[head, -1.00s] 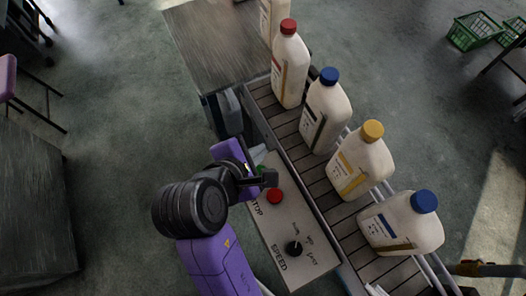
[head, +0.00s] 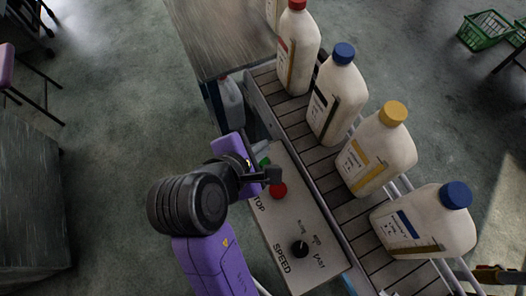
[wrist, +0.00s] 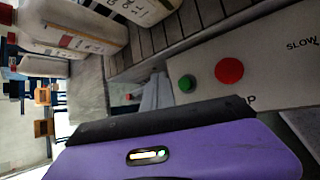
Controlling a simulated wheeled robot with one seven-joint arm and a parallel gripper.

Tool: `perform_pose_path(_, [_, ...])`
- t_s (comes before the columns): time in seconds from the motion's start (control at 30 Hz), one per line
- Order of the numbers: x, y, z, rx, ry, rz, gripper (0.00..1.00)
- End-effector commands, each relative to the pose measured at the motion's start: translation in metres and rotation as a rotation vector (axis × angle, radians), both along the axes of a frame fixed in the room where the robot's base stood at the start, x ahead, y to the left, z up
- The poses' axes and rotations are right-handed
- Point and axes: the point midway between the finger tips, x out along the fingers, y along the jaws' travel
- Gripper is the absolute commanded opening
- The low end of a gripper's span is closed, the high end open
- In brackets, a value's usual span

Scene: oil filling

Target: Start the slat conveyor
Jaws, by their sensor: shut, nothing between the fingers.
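The slat conveyor (head: 345,209) runs diagonally through the right half of the head view, with several capped bottles standing on it. Its grey control panel (head: 283,223) lies along the near side. The panel has a red stop button (head: 278,190), a green button (head: 264,161) and a black speed knob (head: 299,249). My gripper (head: 274,176) is shut and empty, its tip over the panel by the green and red buttons, partly covering them. I cannot tell whether it touches anything. The wrist view shows the green button (wrist: 187,84) and red button (wrist: 229,71) clear.
The bottles include ones with a yellow cap (head: 394,113) and a blue cap (head: 455,195), close beside the panel. A grey table (head: 222,38) adjoins the conveyor's far end. Green baskets (head: 484,30) are at the far right.

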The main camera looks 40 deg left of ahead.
Motion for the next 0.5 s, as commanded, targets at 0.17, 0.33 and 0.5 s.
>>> perform_pose_path(0.17, [0.000,0.000,-0.022,0.002,-0.001,0.000,0.00])
perform_pose_path(0.33, [0.000,-0.001,-0.036,-0.002,0.000,-0.001,0.00])
perform_pose_path(0.5, [0.000,0.000,-0.042,0.001,0.000,-0.001,0.00])
